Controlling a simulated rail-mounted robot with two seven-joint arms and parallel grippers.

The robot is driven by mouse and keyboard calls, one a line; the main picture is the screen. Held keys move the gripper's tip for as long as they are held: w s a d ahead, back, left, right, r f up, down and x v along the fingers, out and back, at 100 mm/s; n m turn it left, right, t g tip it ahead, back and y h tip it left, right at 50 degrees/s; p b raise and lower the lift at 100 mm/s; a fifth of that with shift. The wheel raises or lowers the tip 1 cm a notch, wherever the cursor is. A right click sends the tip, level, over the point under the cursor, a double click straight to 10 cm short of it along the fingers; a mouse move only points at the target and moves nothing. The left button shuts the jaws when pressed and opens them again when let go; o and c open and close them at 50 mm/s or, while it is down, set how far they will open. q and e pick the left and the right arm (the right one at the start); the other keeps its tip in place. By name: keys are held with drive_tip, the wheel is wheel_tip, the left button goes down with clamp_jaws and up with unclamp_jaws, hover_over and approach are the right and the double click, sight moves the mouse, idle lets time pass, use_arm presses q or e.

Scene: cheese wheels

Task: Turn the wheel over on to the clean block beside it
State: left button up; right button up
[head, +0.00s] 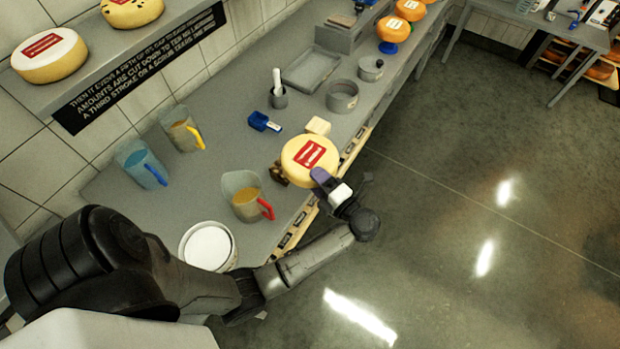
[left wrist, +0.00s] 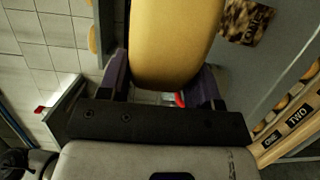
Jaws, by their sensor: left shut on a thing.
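The yellow cheese wheel (head: 308,158) with a red label on its upper face is at the front edge of the bench. My left gripper (head: 322,179) is shut on its near rim; in the left wrist view the wheel (left wrist: 172,40) fills the space between the two fingers. A pale, clean-looking block (head: 318,125) lies just behind the wheel on the bench. A brown mottled block (head: 278,174) shows at the wheel's left edge, partly hidden by it. I cannot tell whether the wheel touches either block. My right gripper is not in view.
A red-handled jug (head: 244,196) and a white-filled tub (head: 208,247) stand to the left along the bench. A blue tool (head: 263,122), a grey cup (head: 279,98) and a round grey tin (head: 342,96) lie beyond the wheel. The floor at right is clear.

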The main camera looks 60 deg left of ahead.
use_arm(q)
drive_tip(key=shift+w+d+r, duration=0.15)
drive_tip(key=shift+d+r, duration=0.2)
drive_tip(key=shift+r, duration=0.3)
drive_tip(key=shift+r+p, duration=1.15)
drive_tip(key=shift+r, duration=0.05)
